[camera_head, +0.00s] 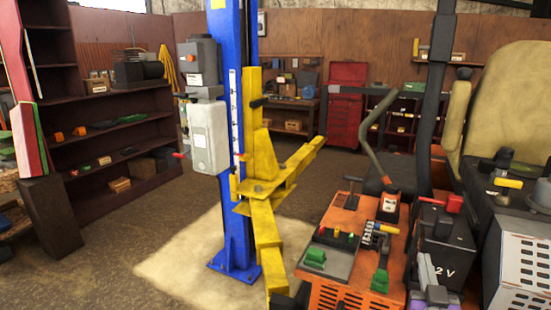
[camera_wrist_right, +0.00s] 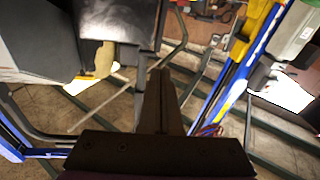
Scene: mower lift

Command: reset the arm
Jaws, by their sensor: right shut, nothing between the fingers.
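My right gripper (camera_wrist_right: 160,75) shows in the right wrist view as a dark pair of fingers closed together, with nothing between them. They point out over the floor, and no object touches the tips. In the head view I cannot clearly pick out its fingertips among the dark parts at the right. My left gripper is not in view.
A blue lift post (camera_head: 231,230) with yellow arms (camera_head: 262,190) stands mid-view. An orange mower body (camera_head: 335,297) with levers and a tan seat (camera_head: 508,95) fills the right. Shelves (camera_head: 110,130) line the left wall. Open floor (camera_head: 125,245) lies left of the post.

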